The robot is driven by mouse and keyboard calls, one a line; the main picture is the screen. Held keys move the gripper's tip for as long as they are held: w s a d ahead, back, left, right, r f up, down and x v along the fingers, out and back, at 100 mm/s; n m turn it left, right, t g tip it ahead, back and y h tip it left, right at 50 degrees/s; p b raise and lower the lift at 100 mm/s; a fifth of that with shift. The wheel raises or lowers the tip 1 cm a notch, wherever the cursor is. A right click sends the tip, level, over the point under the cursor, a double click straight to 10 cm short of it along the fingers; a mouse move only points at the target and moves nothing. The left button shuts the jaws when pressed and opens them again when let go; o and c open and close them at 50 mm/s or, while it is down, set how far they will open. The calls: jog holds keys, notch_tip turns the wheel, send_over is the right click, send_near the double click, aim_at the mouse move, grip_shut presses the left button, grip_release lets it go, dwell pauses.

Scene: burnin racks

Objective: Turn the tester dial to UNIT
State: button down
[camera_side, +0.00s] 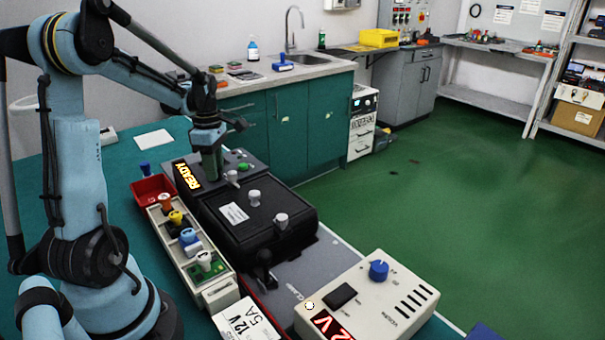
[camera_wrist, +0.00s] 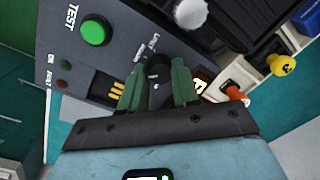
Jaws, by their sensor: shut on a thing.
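The dark grey tester (camera_side: 257,163) stands at the back of the bench, with an amber READY display (camera_side: 188,175). In the wrist view its face (camera_wrist: 82,62) shows a green TEST button (camera_wrist: 95,32) and small lamps. The black tester dial (camera_wrist: 158,68) sits between my gripper's (camera_wrist: 157,82) green fingers, which are shut on it from both sides. Small white labels (camera_wrist: 153,42) are printed by the dial; its pointer direction is not clear. In the side view my gripper (camera_side: 212,172) points down onto the tester and hides the dial.
A black box (camera_side: 275,220) with white knobs adjoins the tester. A long beige tray (camera_side: 218,290) of coloured parts and a red bin (camera_side: 150,188) are at left. A cream power supply (camera_side: 405,278) with a blue knob (camera_side: 378,270) stands in front. Open green floor lies right.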

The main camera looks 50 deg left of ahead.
jog(key=m, duration=0.7)
jog(key=shift+m, duration=0.3)
jog(key=m, duration=0.4)
jog(key=shift+y, duration=0.3)
jog(key=shift+m, duration=2.1)
jog(key=c, duration=0.8)
grip_release()
jog(key=r, duration=1.2)
jog(key=shift+w+d, duration=0.25)
